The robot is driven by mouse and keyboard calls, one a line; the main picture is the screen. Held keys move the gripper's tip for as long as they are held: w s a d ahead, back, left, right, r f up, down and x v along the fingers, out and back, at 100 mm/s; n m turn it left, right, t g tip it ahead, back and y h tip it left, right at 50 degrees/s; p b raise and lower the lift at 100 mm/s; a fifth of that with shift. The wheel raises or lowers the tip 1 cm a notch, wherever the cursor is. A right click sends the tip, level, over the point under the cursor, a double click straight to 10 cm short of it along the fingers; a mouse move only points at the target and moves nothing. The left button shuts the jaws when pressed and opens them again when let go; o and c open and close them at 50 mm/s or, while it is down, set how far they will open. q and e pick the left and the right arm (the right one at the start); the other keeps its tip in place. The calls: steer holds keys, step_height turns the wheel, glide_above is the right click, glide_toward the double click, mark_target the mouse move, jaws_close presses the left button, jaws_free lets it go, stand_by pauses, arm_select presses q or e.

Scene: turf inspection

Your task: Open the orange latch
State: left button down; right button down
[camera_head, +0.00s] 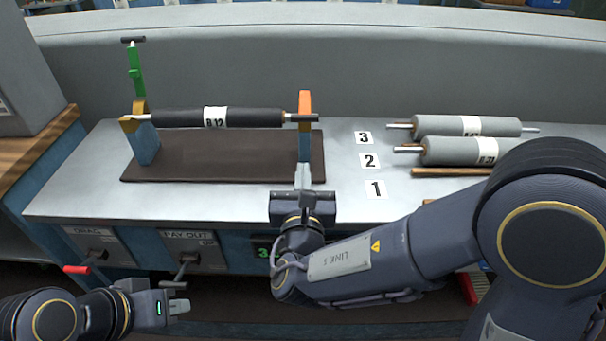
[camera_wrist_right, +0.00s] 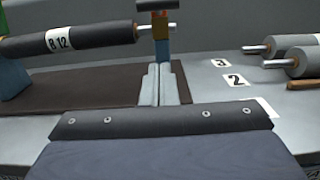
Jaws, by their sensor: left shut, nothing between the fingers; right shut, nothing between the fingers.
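The orange latch (camera_head: 305,101) sits on top of the blue right-hand post of the roller stand, with a dark crossbar in front of it. It also shows at the top of the right wrist view (camera_wrist_right: 160,26), partly cut off. A dark roller marked B 12 (camera_head: 240,117) spans the stand, its right shaft end at the orange latch. A green latch (camera_head: 135,72) stands raised on the left post. My right gripper (camera_head: 302,176) is shut and empty, in front of and below the orange latch, apart from it. My left gripper (camera_head: 182,303) is shut and empty at the lower left, before the bench.
Two grey rollers (camera_head: 465,126) lie at the bench's right, near number cards 1, 2 and 3 (camera_head: 364,138). A red-tipped lever (camera_head: 78,269) and a PAY-OUT lever (camera_head: 185,266) project from the bench front near my left gripper. A grey wall stands behind.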

arm_select(q)
steer(key=shift+r+p, duration=0.6)
steer(key=shift+r, duration=0.05)
arm_select(e)
steer(key=shift+w+r, duration=0.7)
steer(key=shift+w, duration=0.45)
steer(key=shift+w+r, duration=0.7)
steer(key=shift+w, duration=0.4)
steer(key=shift+w+r, duration=0.7)
steer(key=shift+w, duration=0.45)
